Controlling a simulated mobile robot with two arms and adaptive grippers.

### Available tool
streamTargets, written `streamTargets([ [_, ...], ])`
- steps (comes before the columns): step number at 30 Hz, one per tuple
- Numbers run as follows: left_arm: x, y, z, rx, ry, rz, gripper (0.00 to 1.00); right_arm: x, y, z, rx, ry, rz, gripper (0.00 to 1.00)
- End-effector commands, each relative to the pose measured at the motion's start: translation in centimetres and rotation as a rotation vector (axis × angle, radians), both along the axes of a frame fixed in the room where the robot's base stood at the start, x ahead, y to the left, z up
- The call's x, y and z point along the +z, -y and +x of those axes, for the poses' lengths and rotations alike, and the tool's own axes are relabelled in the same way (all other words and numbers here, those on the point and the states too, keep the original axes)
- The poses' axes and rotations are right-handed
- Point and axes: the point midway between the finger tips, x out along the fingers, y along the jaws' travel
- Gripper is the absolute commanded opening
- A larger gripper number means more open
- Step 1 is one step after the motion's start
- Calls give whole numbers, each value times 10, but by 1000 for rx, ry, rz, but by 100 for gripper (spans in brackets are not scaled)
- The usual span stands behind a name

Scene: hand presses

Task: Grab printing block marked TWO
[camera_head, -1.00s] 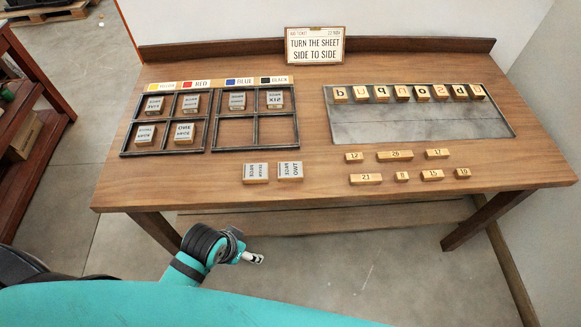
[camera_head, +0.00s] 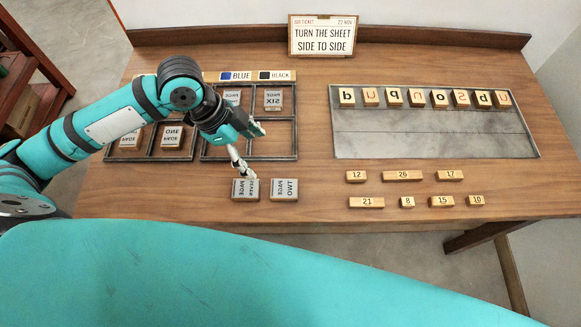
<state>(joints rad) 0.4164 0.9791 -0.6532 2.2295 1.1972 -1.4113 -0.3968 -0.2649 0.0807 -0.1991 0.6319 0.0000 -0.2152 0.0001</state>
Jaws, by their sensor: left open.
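The printing block marked TWO in mirrored lettering (camera_head: 284,190) lies flat on the wooden table near its front edge. A similar grey block (camera_head: 244,191) lies just left of it, its word partly hidden by a finger. My left gripper (camera_head: 255,153) is open and empty, its fingers spread above the table, up and left of the TWO block. One finger points down over the left block; I cannot tell whether it touches it. My right gripper is not in view.
Dark-framed trays (camera_head: 297,138) with page blocks, one marked SIX (camera_head: 273,100), stand behind. A metal tray (camera_head: 420,146) holds a row of letter blocks. Several small number blocks lie in front of it, including 21 (camera_head: 366,202). A sign (camera_head: 322,36) stands at the back.

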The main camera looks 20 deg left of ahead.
Motion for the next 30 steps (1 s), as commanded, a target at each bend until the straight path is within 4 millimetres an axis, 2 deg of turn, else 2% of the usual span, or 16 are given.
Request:
streamTargets([
  [2, -6, 3, 0, -3, -6, -3, 81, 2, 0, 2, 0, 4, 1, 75],
  [4, -18, 8, 0, -3, -9, -4, 81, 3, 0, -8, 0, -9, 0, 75],
  [9, -51, 22, 3, 0, -8, -4, 81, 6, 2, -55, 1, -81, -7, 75],
  [12, -72, 30, 5, 0, -8, -4, 81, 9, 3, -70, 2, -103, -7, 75],
  [14, -83, 35, 7, -1, -7, -3, 81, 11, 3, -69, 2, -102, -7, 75],
  [16, -94, 39, 8, 0, -5, -3, 81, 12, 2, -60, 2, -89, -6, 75],
  [21, -109, 45, 10, -1, -2, -2, 81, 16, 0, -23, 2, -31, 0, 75],
  [23, -112, 46, 10, -1, -2, -2, 81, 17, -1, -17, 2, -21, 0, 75],
  [26, -119, 49, 11, 0, -5, -2, 81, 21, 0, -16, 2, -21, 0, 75],
  [30, -138, 58, 14, 1, -6, -4, 81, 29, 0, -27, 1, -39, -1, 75],
])
